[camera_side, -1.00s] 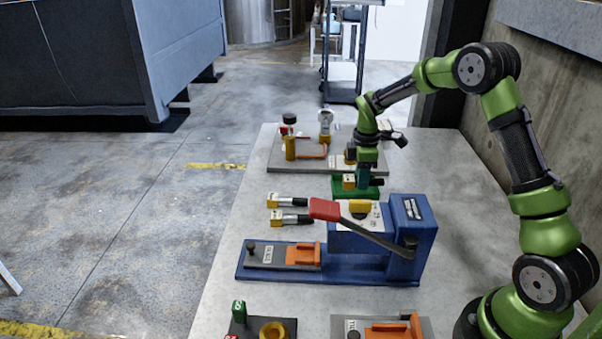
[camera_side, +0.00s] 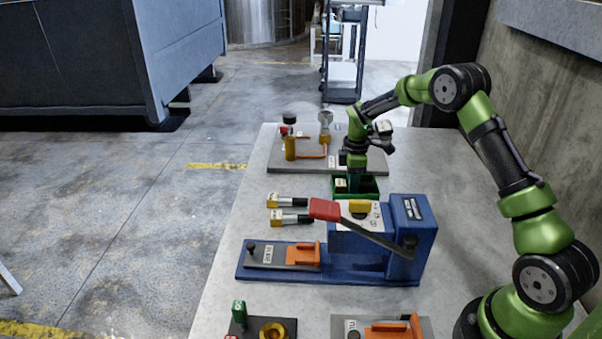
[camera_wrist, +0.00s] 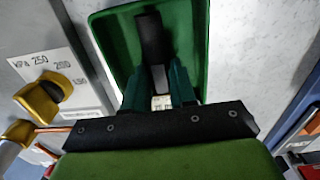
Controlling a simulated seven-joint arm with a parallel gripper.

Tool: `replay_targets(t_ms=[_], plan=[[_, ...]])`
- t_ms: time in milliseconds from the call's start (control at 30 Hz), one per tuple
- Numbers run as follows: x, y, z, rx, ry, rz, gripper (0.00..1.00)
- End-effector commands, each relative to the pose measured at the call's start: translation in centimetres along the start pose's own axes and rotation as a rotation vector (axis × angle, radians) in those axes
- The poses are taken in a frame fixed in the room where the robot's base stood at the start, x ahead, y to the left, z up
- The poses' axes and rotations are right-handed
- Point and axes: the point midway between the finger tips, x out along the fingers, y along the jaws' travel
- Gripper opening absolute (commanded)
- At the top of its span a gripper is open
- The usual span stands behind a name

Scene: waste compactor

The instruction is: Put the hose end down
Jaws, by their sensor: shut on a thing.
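My gripper (camera_side: 356,182) points down at the green tray (camera_side: 371,195) on the table, its fingers within the tray's outline. In the wrist view the green fingers (camera_wrist: 157,92) are shut on the hose end, a dark piece (camera_wrist: 153,40) with a pale labelled block (camera_wrist: 161,103) between the fingertips. The hose end's yellow block (camera_side: 340,184) shows at the tray's left side in the side view. The tray's green floor and walls (camera_wrist: 110,40) surround it in the wrist view. I cannot tell whether the hose end touches the floor.
The blue press (camera_side: 410,225) with its red-handled lever (camera_side: 325,209) stands just in front of the tray. Two yellow-ended plugs (camera_side: 290,201) lie left of it. A grey board (camera_side: 375,160) with fittings is behind. A yellow knob (camera_wrist: 45,92) sits on a kPa dial plate.

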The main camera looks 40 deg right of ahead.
Motion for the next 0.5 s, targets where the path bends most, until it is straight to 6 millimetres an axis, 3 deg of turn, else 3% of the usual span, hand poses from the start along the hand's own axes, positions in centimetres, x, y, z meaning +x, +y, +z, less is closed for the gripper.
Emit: replay_targets(t_ms=[33, 200, 500], plan=[[0.17, -0.03, 0.01, 0.000, 0.000, -0.001, 0.27], [0.12, -0.03, 0.01, 0.000, 0.000, -0.001, 0.51], [-0.10, -0.01, 0.01, 0.000, 0.000, 0.000, 0.51]])
